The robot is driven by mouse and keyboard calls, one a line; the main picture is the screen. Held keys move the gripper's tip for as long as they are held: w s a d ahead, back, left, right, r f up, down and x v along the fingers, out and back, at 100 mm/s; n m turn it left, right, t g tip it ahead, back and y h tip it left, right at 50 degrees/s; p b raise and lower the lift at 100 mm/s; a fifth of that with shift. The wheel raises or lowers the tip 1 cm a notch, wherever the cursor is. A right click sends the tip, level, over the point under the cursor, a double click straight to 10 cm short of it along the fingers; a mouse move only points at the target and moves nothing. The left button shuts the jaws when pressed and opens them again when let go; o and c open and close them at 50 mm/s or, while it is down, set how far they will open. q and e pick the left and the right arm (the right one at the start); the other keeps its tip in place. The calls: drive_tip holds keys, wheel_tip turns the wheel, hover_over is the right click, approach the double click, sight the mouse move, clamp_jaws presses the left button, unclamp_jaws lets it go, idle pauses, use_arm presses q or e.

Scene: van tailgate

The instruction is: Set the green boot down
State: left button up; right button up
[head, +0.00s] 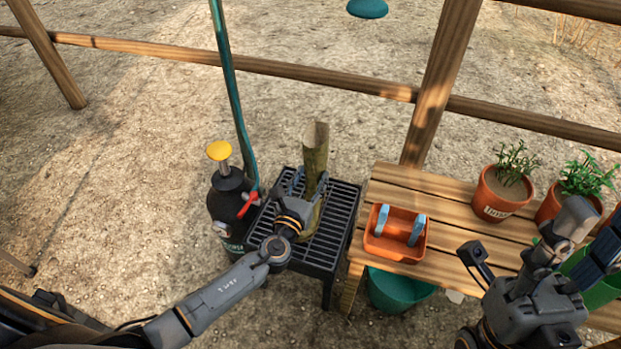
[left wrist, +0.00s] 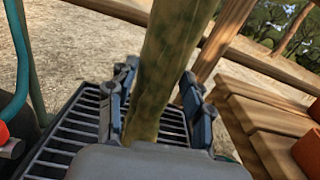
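The green boot (head: 316,150) stands nearly upright on the black slatted rack (head: 338,225), its tall shaft rising above my left gripper (head: 308,184). My left gripper's fingers are spread on both sides of the shaft. In the left wrist view the boot (left wrist: 168,65) passes between the fingers, with a clear gap to the right finger. The boot's foot is mostly hidden behind the gripper. My right gripper (head: 590,235) is at the lower right, over the bench and away from the boot; its finger opening cannot be made out.
A dark pressure sprayer (head: 228,205) with a yellow knob and a green hose stands left of the rack. A slatted wooden bench (head: 445,205) on the right holds an orange tray (head: 398,250) and potted plants (head: 505,185). A green bucket (head: 395,290) is below the bench.

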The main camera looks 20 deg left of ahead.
use_arm(q)
drive_tip(key=shift+o, duration=1.2)
drive_tip(key=shift+r, duration=0.1)
